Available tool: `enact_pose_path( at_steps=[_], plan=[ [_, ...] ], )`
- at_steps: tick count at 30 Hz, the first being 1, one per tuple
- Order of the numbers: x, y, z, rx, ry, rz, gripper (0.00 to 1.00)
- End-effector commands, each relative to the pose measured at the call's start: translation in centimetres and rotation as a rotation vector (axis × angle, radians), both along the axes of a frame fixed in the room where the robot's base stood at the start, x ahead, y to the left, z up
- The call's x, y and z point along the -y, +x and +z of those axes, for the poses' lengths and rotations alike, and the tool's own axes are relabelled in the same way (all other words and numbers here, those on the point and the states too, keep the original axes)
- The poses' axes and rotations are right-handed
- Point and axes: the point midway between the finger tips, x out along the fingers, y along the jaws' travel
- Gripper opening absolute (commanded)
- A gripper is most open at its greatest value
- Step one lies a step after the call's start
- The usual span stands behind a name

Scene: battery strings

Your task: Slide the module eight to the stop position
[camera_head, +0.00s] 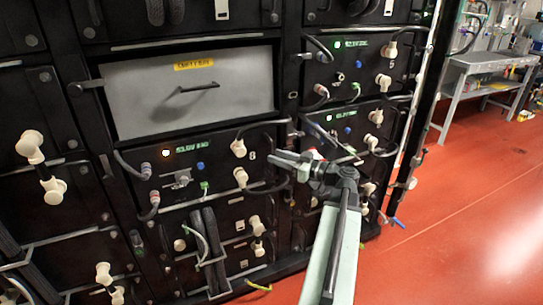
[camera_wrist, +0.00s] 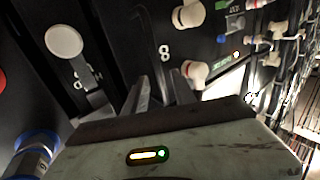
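Module eight (camera_head: 215,168) is a black rack unit with a white figure 8, a lit orange lamp and a green readout. It sits in the rack below a grey panel. Two cream connectors, an upper one (camera_head: 238,148) and a lower one (camera_head: 241,176), stand out at its right end. In the wrist view its figure 8 (camera_wrist: 164,52) is just beyond the fingers, with a cream connector (camera_wrist: 194,72) to the right. My gripper (camera_head: 276,160) is in front of the rack, just right of these connectors.
A grey panel (camera_head: 188,95) with a dark handle and yellow label is above module eight. Module five (camera_head: 350,65) is to the upper right. Cables and more connectors line the rack. A grey bench (camera_head: 488,70) stands at the back right, and the red floor (camera_head: 455,200) is open.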

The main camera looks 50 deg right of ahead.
Motion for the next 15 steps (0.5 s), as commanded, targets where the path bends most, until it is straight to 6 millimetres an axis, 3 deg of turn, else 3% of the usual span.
enact_pose_path(
  at_steps=[6, 15],
  plan=[
    [-0.6, 2.8, 0.0, -0.001, 0.001, 0.001, 0.32],
    [-0.6, 3.1, 0.0, -0.001, 0.001, -0.001, 0.32]
  ],
)
